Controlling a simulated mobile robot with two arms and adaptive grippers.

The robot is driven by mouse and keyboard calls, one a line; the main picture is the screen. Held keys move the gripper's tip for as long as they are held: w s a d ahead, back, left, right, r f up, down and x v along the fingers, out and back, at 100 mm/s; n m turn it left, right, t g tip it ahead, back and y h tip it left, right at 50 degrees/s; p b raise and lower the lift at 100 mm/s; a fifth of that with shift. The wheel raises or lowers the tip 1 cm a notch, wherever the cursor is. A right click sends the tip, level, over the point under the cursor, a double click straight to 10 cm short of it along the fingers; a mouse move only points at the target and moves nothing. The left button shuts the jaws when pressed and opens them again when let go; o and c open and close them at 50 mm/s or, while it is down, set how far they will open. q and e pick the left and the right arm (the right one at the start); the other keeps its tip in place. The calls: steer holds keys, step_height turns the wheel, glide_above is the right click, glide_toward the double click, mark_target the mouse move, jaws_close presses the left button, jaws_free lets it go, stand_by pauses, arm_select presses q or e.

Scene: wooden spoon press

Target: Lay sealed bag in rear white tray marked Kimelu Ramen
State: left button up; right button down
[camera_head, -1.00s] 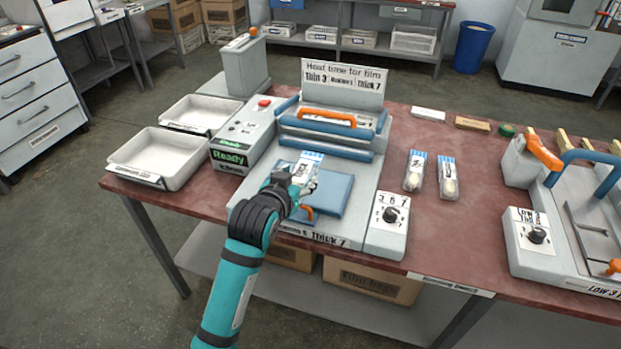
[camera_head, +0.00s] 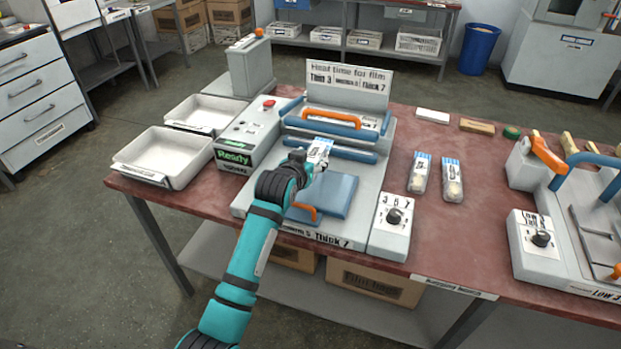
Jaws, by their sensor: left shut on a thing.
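My left gripper (camera_head: 314,166) is shut on a small clear bag with a blue and white top (camera_head: 320,149). It holds the bag over the press, close to the blue bar in front of the orange handle. The gripper hides the bag's lower part. Two white trays stand left of the press, one behind the other. My right gripper is not in view.
The control box (camera_head: 236,146) showing "Ready" stands between the trays and the press (camera_head: 372,180). Two similar bags (camera_head: 418,172) lie right of the press. A grey post (camera_head: 250,70) stands behind the rear tray. A second machine (camera_head: 545,240) is at the right.

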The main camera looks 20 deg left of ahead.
arm_select(q)
steer(key=shift+f+p, duration=0.55)
steer(key=shift+f, duration=2.1)
steer(key=shift+f, duration=0.1)
steer(key=shift+f, duration=0.1)
steer(key=o, duration=1)
